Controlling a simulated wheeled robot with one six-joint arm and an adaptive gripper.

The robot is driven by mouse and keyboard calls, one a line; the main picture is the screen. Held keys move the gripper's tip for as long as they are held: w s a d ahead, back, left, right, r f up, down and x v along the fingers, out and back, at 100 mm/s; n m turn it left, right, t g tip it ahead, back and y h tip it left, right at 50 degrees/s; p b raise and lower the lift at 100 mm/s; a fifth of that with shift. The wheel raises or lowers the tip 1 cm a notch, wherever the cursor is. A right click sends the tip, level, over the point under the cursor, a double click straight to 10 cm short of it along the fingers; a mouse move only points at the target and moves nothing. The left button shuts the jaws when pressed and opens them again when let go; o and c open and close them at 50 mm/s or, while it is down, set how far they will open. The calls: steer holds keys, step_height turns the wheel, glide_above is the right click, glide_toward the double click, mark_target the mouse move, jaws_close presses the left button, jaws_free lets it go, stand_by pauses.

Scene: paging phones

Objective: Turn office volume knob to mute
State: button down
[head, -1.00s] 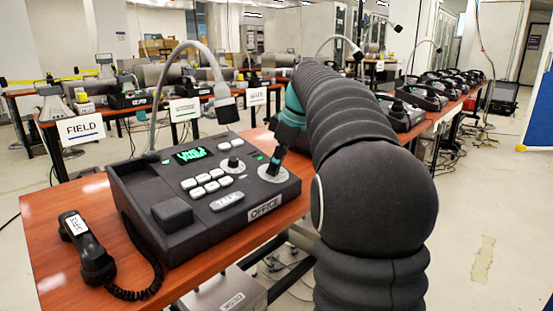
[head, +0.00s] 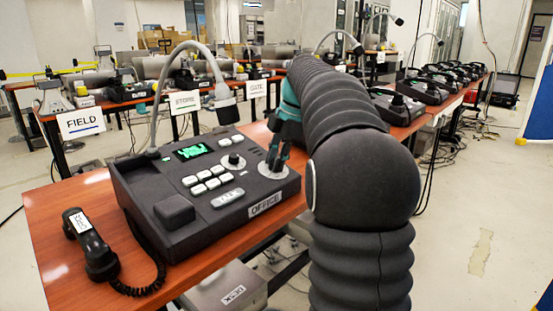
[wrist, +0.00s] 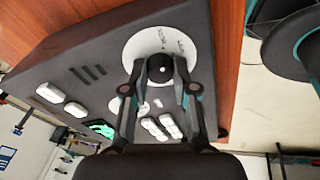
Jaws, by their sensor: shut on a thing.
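The black OFFICE phone console (head: 200,237) stands on the wooden table. At its right end is a large white dial (head: 285,173), which also shows in the wrist view (wrist: 145,42), with small markings too blurred to read. My gripper (head: 275,167) is down at this dial. In the wrist view its two fingers (wrist: 160,75) are shut on the black dial knob (wrist: 160,66), one on each side. A smaller knob (head: 233,160) with its own white dial sits left of it. A green-lit screen (head: 193,151) is behind the buttons.
White buttons and a TALK bar (head: 228,197) lie close to the left. A grey gooseneck microphone (head: 221,90) arches over the console's back. A corded handset (head: 90,245) lies on the table at left. More phones on tables stand behind and right.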

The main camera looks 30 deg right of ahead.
steer(key=shift+n, duration=0.4)
steer(key=shift+r, duration=0.1)
steer(key=c, duration=0.9)
jaws_free()
steer(key=v, duration=1.2)
steer(key=shift+a, duration=0.1)
